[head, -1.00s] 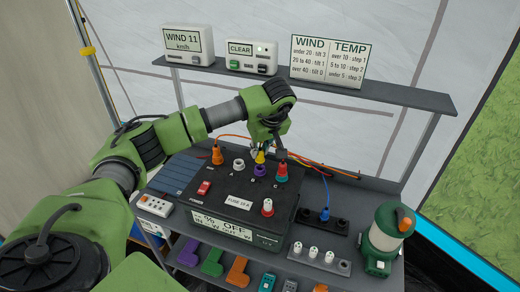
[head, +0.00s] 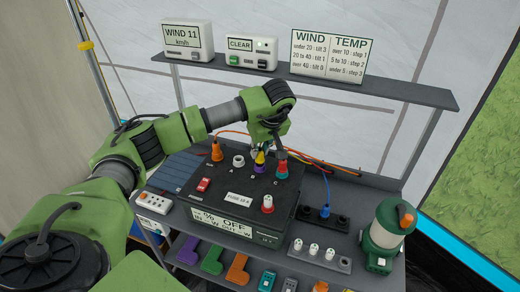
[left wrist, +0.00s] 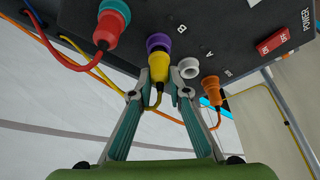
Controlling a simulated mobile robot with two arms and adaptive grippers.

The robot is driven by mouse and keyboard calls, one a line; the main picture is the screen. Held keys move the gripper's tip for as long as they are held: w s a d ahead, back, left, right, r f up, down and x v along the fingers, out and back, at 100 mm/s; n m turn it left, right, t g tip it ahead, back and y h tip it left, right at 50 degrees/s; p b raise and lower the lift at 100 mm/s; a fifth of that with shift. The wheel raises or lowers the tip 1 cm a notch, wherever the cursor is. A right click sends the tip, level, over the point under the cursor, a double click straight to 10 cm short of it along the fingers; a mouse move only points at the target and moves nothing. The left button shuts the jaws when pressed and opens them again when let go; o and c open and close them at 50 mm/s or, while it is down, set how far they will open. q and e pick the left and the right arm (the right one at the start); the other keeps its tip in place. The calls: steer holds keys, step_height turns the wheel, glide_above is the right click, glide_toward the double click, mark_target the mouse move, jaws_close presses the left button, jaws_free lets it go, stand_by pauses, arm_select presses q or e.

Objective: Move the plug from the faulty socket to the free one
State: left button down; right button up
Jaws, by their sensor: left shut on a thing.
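A yellow plug (left wrist: 157,64) with a yellow cord is at the purple-ringed socket (left wrist: 158,41) marked B, upright above or in it; its depth cannot be told. My left gripper (left wrist: 157,84) is shut on it; the plug also shows in the head view (head: 259,157), below my left gripper (head: 262,147). The white-ringed socket (left wrist: 188,68) marked A is empty, just beside it; it also shows in the head view (head: 238,161). A red plug (left wrist: 105,30) is in the teal-ringed socket (left wrist: 116,9) marked C. My right gripper is not in view.
An orange plug (head: 217,151) stands at the left of the black power box (head: 220,182). The box has a red switch (head: 203,185) and a fuse knob (head: 267,203). A green lantern (head: 388,225) stands right, past a blue plug (head: 325,211). A shelf (head: 400,92) runs above.

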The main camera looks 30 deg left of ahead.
arm_select(q)
steer(key=shift+f+b, duration=0.4)
steer(key=shift+f, duration=0.35)
steer(key=c, duration=1.8)
jaws_free()
steer(key=shift+c, duration=0.2)
steer(key=v, duration=1.2)
steer(key=shift+s, duration=0.1)
